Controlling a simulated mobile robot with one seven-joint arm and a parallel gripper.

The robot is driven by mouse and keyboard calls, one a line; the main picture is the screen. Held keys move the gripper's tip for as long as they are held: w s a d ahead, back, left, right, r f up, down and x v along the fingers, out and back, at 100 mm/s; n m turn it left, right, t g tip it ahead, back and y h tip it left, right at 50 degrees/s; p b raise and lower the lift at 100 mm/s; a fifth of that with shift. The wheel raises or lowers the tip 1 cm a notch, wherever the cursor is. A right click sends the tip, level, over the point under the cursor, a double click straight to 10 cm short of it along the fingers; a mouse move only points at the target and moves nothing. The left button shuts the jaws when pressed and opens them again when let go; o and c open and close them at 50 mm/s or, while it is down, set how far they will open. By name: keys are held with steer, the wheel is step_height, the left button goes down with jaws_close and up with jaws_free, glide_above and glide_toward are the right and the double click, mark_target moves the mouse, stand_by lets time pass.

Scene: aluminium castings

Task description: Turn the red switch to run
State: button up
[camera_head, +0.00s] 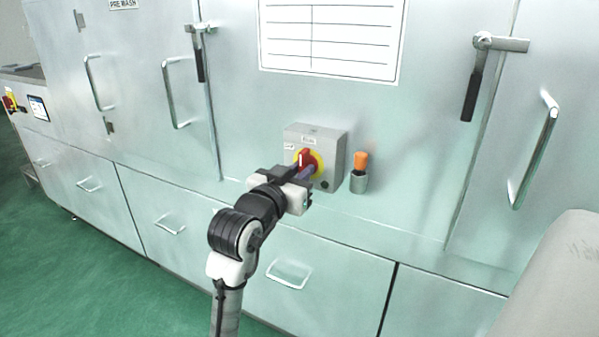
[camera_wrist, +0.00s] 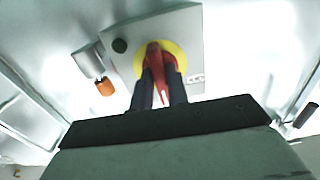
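The red switch (camera_head: 304,157) is a rotary handle on a yellow disc, on the front of a grey box fixed to the steel machine. The box has a label at its upper left that seems to read OFF and another at the top, too small to read surely. My gripper (camera_head: 303,170) is at the switch from the lower left, partly covering it. In the wrist view, the red handle (camera_wrist: 155,58) lies between the two dark fingers of my gripper (camera_wrist: 160,78), one on each side. Whether both fingers press on it cannot be told.
An orange-topped knob or lamp (camera_head: 361,161) stands just right of the grey box (camera_head: 334,155). Steel doors carry bar handles (camera_head: 534,150) and black-gripped latches (camera_head: 472,95). A white chart (camera_head: 332,35) is above the box. Green floor (camera_head: 60,245) is open at lower left.

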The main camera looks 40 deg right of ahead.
steer(key=o, duration=0.3)
steer(key=shift+o, duration=0.2)
steer(key=b+v, duration=0.1)
steer(key=v, duration=1.3)
steer(key=shift+b, duration=0.3)
steer(key=shift+d, duration=0.1)
